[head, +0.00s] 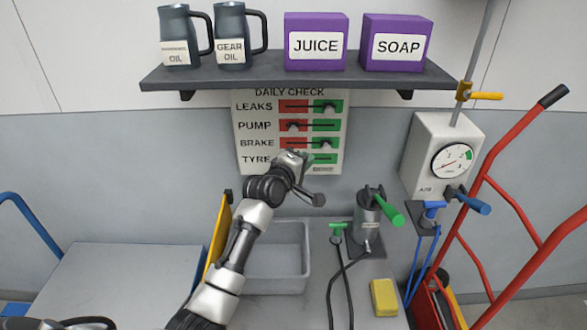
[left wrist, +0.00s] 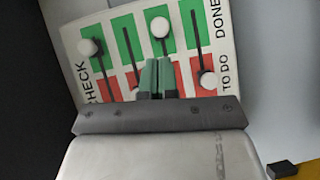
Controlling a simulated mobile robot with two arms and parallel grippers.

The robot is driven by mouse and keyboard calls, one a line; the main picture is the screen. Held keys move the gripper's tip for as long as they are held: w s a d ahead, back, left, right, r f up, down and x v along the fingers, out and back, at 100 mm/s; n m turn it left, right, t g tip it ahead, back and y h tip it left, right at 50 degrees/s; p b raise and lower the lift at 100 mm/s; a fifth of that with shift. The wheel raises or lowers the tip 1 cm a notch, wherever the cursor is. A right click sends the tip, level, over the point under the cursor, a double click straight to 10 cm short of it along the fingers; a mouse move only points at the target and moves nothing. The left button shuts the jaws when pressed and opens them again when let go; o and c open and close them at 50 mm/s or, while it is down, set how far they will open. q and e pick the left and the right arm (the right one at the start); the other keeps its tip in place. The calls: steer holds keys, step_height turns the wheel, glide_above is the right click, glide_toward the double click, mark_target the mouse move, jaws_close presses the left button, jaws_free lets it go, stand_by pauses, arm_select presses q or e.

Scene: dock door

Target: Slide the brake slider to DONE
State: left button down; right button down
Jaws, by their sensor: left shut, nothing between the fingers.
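The check board (head: 244,150) hangs under the shelf, with red and green fields for each row. The brake slider knob (head: 330,143) is over the green field; in the left wrist view the brake knob (left wrist: 160,27) is near the DONE end of its slot. My left gripper (head: 301,160) is just in front of the board's lower part, covering much of the tyre row. It is shut and empty. In the left wrist view its green fingertips (left wrist: 158,64) are over the brake slot, with a gap in the picture below the knob. My right gripper is out of view.
The leaks knob (head: 329,106) is on green, the pump knob (head: 293,126) on red. In the left wrist view the tyre knob (left wrist: 207,80) is on red. Above is the shelf (head: 290,76); below are a grey bin (head: 305,260) and a green-handled pump (head: 369,222).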

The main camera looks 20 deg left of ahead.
arm_select(q)
steer(key=shift+s+a+r+b, duration=0.15)
steer(key=shift+s+a, duration=0.05)
steer(key=shift+s, duration=1)
steer(key=shift+s+a+r+b, duration=0.1)
steer(key=shift+s+a+b, duration=0.05)
steer(key=shift+s, duration=1)
